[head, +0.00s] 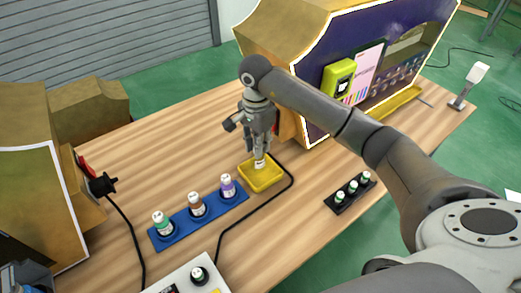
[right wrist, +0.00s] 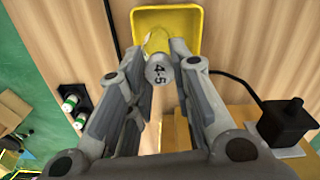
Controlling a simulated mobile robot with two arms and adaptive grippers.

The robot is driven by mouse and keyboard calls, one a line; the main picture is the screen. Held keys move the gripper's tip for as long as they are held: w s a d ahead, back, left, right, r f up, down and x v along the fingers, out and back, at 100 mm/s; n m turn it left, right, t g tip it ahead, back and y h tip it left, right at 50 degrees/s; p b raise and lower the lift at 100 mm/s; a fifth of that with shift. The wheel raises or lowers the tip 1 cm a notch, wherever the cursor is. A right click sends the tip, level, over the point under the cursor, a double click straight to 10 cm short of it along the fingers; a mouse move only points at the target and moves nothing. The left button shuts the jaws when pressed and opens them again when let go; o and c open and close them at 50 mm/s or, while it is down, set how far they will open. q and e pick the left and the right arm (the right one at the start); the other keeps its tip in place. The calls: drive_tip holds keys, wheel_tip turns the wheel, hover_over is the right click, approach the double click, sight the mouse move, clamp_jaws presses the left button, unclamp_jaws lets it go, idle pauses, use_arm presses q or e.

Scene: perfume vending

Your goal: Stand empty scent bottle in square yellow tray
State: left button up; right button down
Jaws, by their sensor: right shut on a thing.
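The square yellow tray (head: 262,177) sits on the wooden table, right of the blue rack. My right gripper (head: 260,158) points down over the tray and is shut on a small bottle (head: 260,164). In the right wrist view the bottle's light cap, marked "4-5" (right wrist: 159,70), shows between the fingers, with yellow below it. The tray (right wrist: 186,18) lies beyond it in that view. The bottle is at or just above the tray; I cannot tell whether it touches the floor of it. My left gripper is not in view.
A blue rack (head: 165,240) holds three bottles. A black rack (head: 340,207) holds small vials at the right. A black cable (head: 246,217) runs close around the tray. The purple-fronted vending machine (head: 320,55) stands behind.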

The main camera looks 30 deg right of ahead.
drive_tip(key=shift+w+d+f, duration=0.3)
drive_tip(key=shift+d+f, duration=0.15)
drive_tip(key=shift+f, duration=0.15)
drive_tip(key=f, duration=0.1)
drive_tip(key=f+p, duration=0.1)
drive_tip(key=f, duration=0.2)
drive_tip(key=shift+w+d, duration=0.25)
drive_tip(key=shift+d, duration=0.05)
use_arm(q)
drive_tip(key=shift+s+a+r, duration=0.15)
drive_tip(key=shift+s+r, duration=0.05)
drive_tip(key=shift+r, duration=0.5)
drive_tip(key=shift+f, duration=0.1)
use_arm(e)
drive_tip(key=shift+f, duration=0.15)
drive_tip(key=c, duration=1.3)
unclamp_jaws()
drive_tip(key=shift+r, duration=0.4)
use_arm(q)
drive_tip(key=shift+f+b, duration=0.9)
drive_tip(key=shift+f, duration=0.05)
use_arm(e)
wheel_tip(320, 180, up, 12)
drive_tip(key=shift+f, duration=0.25)
